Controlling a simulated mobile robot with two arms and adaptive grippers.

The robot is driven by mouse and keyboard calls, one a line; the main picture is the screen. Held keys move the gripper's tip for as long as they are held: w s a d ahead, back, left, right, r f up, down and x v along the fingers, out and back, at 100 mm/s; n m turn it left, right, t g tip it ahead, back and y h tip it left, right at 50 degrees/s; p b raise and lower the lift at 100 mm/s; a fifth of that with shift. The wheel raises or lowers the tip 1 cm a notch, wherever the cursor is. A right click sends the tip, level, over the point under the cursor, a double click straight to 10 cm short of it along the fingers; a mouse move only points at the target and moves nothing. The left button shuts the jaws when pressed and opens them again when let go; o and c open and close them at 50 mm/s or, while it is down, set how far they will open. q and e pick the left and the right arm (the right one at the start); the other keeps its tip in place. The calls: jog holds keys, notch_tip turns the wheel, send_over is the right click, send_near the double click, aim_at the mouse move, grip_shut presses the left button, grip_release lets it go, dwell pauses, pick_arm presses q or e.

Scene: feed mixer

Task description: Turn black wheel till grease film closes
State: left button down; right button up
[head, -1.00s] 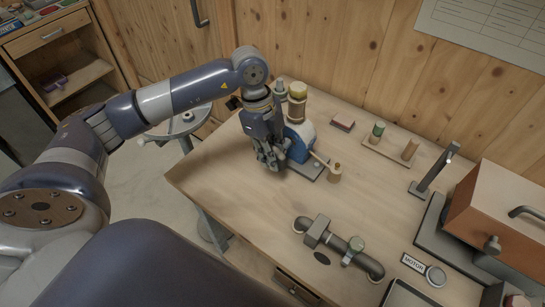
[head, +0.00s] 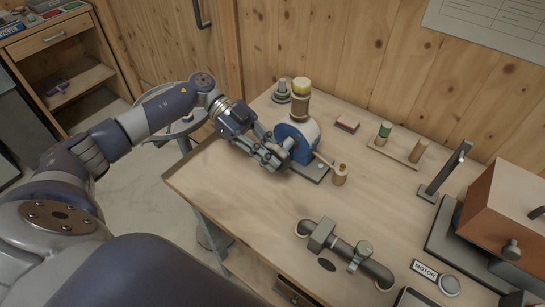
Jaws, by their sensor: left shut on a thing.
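A blue round-bodied unit (head: 298,139) stands on a dark base plate (head: 318,169) on the workbench, with a brown, yellow-topped cup (head: 300,98) on it. A thin lever runs from it toward a small tan pot (head: 340,175). My left gripper (head: 282,155) is at the unit's left face, shut on a part there that seems to be the black wheel. The fingers hide most of that part. I cannot make out a grease film. My right gripper is not in view.
The workbench (head: 225,180) is clear left of the unit. A dark pipe with a valve (head: 345,246) lies in front. An orange-brown box (head: 505,225) is at the right.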

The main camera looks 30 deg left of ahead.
pick_arm(q)
jog(key=shift+f+h+b, duration=0.15)
jog(key=shift+h+b, duration=0.8)
jog(key=shift+h, duration=0.65)
jog(key=shift+g, duration=0.3)
jog(key=c, duration=1.5)
grip_release()
jog(key=shift+a, duration=0.1)
jog(key=shift+v, duration=3.7)
